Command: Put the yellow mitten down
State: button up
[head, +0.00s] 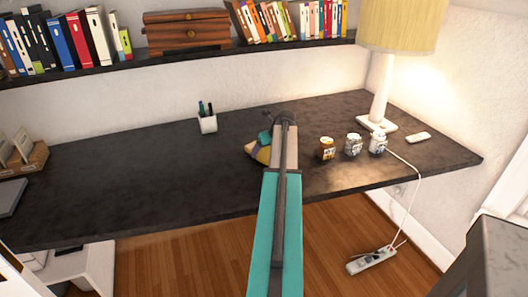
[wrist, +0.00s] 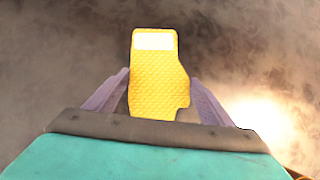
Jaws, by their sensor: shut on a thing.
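The yellow mitten (wrist: 158,85) has a quilted surface and a pale cuff at its upper end in the wrist view. Its thumb points to the lower right. My gripper (wrist: 158,78) is shut on it, with one pale finger on each side. In the head view the mitten (head: 263,155) shows in part at the left of my arm, over the dark desk (head: 120,175). My arm hides the rest of it. I cannot tell whether the mitten touches the desk top.
Three small jars (head: 353,145) stand right of my arm, before a lamp (head: 380,95) and a small pale object (head: 418,137). A pen cup (head: 207,123) stands at the back. A wooden holder (head: 28,157) is far left. The desk's left-middle is clear.

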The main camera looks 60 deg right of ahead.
jog(key=shift+f, duration=0.45)
jog(key=o, duration=1.2)
jog(key=shift+b+v, duration=0.55)
jog(key=shift+v, duration=5.5)
